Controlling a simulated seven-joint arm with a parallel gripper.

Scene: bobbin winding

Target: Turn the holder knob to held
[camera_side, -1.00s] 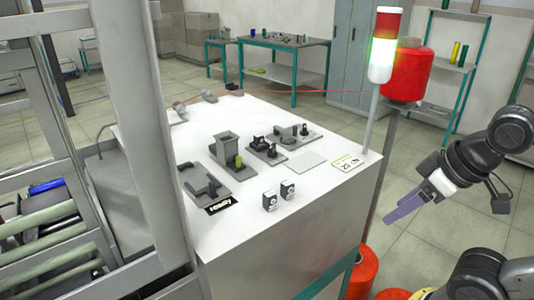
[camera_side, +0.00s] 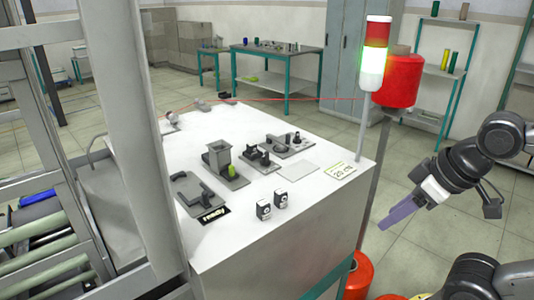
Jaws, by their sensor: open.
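My gripper (camera_side: 398,214), with purple fingers, hangs in the air to the right of the white work table, past its right edge. It is open and empty, touching nothing. Several dark grey fixtures stand on the table: one with a black lever (camera_side: 200,193), one with a square grey hopper (camera_side: 217,158) and a yellow-green bobbin (camera_side: 231,171), and others with black knob-like parts (camera_side: 264,157). Two small boxes with dial-like faces, a left one (camera_side: 263,210) and a right one (camera_side: 281,200), stand near the front edge. I cannot tell which part is the holder knob or how it is set.
A black label reading "ready" (camera_side: 214,215) lies by the lever fixture. A signal tower (camera_side: 373,65), lit green-white, stands at the table's right corner. Behind it is a red thread spool (camera_side: 398,82), with a red thread (camera_side: 290,99) crossing to the left. A grey frame post (camera_side: 150,130) blocks the left.

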